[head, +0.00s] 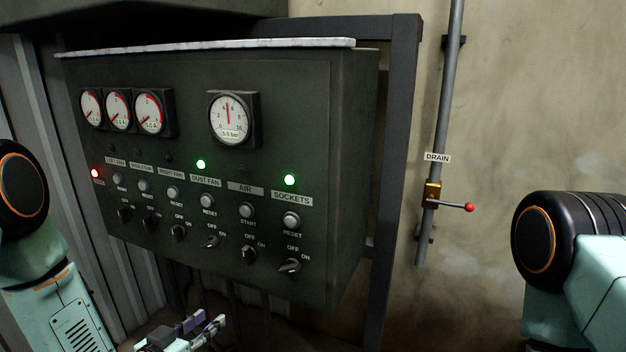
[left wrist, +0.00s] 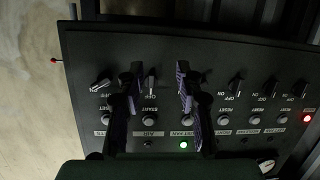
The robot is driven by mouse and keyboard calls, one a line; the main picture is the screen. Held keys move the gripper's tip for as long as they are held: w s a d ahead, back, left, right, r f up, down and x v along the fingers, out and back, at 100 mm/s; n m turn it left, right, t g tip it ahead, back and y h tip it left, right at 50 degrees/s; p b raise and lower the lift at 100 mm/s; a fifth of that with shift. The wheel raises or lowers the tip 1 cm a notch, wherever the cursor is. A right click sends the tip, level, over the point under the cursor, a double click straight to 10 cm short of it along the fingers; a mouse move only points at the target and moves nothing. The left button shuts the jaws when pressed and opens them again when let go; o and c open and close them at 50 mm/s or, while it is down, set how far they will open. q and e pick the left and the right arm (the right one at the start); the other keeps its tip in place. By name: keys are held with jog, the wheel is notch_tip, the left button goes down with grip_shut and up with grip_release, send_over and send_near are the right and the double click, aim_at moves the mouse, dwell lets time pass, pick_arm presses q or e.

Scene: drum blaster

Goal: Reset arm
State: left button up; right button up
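My left gripper (head: 203,328) is low in the head view, below the front of the dark control panel (head: 345,180). In the left wrist view the two purple-padded fingers (left wrist: 161,88) stand apart with nothing held between them. The panel shows upside down behind them, and the AIR switch (left wrist: 151,84) appears in the gap. My right gripper is outside both views; only part of my right arm shows at the right edge.
The panel carries gauges (head: 229,117), reset buttons and rotary switches (head: 290,266). Green lamps glow at DUST FAN (head: 201,164) and SOCKETS (head: 289,180); a red lamp (head: 95,173) glows at left. A drain pipe (head: 446,110) with a red-knobbed valve (head: 468,207) stands right.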

pick_arm(q)
jog(key=s+d+f+n+g+y, duration=0.1)
jog(key=s+f+n+g+y, duration=0.1)
jog(key=s+f+g, duration=0.8)
jog(key=s+f+g+y, duration=0.1)
jog(key=s+f+g, duration=0.1)
jog(key=s, duration=1)
jog(key=s+f+g+y, duration=0.1)
jog(key=s+f+g, duration=0.1)
jog(key=s, duration=1)
jog(key=shift+s+d+f+n, duration=0.2)
jog(key=shift+s+f+n, duration=0.15)
jog(key=shift+f, duration=0.25)
